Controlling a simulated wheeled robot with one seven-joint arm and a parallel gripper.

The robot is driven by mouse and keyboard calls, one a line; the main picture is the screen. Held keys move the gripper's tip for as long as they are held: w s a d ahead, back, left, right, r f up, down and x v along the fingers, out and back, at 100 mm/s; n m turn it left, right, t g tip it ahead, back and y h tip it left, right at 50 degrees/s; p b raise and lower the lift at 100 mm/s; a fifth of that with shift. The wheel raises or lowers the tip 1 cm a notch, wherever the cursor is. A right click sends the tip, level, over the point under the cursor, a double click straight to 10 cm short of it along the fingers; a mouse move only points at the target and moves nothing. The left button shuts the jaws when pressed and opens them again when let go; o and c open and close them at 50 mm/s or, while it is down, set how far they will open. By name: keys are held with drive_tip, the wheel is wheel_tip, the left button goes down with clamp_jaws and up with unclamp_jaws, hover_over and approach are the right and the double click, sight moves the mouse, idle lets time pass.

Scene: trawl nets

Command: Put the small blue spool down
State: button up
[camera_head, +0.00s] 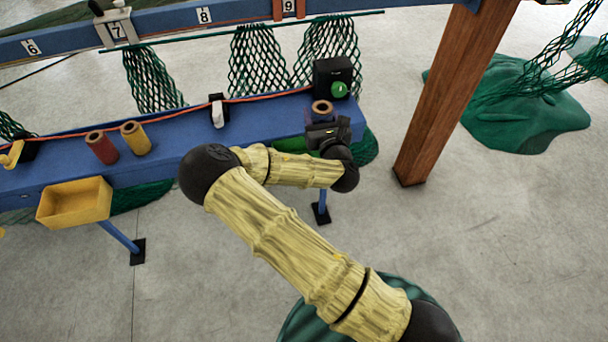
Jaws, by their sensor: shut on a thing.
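The small blue spool (321,113) has a brown core at its top. It looks upright at the right end of the blue bench (260,106). My gripper (325,126) is shut on the spool from the near side. The gripper hides the spool's lower part, so I cannot tell whether its base touches the bench.
A black box with a green knob (333,79) stands just behind the spool. A white-handled device (218,112), a yellow spool (136,138) and a red spool (102,147) stand further left. A yellow bin (75,203) hangs in front. A wooden post (436,98) rises at right.

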drive_tip(key=shift+n+y, duration=0.6)
drive_tip(key=shift+y, duration=0.2)
drive_tip(key=a+b, duration=0.1)
drive_tip(key=b, duration=0.1)
drive_tip(key=a+r+b, duration=0.1)
drive_tip(key=b, duration=0.1)
drive_tip(key=a+r+b, duration=0.1)
drive_tip(key=a+b, duration=0.1)
drive_tip(key=shift+s+r, duration=0.2)
drive_tip(key=shift+r, duration=0.05)
wheel_tip(320, 180, down, 6)
drive_tip(key=shift+f, duration=0.15)
wheel_tip(320, 180, down, 4)
drive_tip(key=shift+r+b, duration=0.15)
drive_tip(key=shift+b, duration=0.15)
